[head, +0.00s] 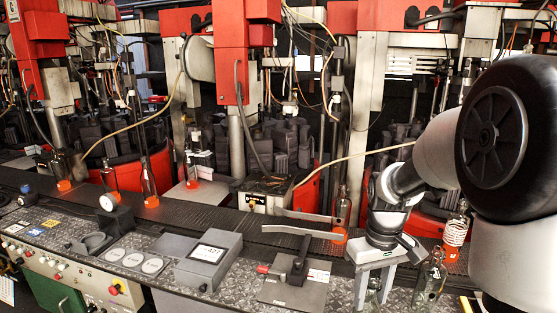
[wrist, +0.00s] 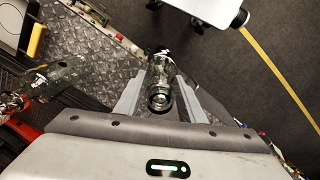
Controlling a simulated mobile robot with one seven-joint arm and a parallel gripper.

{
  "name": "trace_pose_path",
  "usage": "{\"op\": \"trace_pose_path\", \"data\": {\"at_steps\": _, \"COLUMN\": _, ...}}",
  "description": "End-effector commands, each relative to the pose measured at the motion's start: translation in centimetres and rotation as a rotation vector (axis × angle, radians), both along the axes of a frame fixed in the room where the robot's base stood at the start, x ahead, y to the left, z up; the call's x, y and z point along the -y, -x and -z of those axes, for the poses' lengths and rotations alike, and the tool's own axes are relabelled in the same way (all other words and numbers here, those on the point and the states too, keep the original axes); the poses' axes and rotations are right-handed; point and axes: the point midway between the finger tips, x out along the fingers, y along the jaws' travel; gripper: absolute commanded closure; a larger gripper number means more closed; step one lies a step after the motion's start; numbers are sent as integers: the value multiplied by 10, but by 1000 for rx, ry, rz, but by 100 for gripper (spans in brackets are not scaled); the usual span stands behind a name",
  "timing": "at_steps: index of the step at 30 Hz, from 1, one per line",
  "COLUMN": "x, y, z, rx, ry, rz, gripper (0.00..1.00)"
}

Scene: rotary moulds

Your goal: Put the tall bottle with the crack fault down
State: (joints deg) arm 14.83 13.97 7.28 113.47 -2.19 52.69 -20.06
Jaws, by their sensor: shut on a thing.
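My gripper (head: 374,284) points down at the right end of the bench in the head view, with a clear glass bottle (head: 373,293) between its fingers. In the wrist view my gripper (wrist: 158,98) is shut on this bottle (wrist: 159,72), seen from above, its round mouth towards the camera. The lower part of the held bottle is cut off by the frame in the head view. No crack can be made out. Clear bottles (head: 431,277) stand to the right of my gripper; clear glass also shows at left in the wrist view (wrist: 62,76).
Tread-plate bench top (head: 230,290) carries a grey box with a display (head: 208,258) and a lever fixture (head: 296,272). Behind it, glowing bottles (head: 340,212) stand along the dark conveyor (head: 215,215). A white surface (wrist: 205,12) and a yellow floor line (wrist: 272,65) lie beyond the bench.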

Motion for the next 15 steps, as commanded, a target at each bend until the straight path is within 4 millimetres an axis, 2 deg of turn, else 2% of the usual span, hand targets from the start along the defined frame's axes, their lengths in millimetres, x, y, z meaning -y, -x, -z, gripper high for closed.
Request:
{"op": "trace_pose_path", "data": {"at_steps": 1, "x": -10, "y": 0, "z": 14, "rx": -5, "ry": -1, "rz": 23, "gripper": 100}}
{"op": "trace_pose_path", "data": {"at_steps": 6, "x": -36, "y": -2, "z": 53, "rx": -4, "ry": 0, "rz": 123, "gripper": 100}}
{"op": "trace_pose_path", "data": {"at_steps": 10, "x": -48, "y": -3, "z": 74, "rx": -3, "ry": 1, "rz": 179, "gripper": 100}}
{"op": "trace_pose_path", "data": {"at_steps": 15, "x": -57, "y": -4, "z": 86, "rx": 0, "ry": 0, "rz": 215, "gripper": 100}}
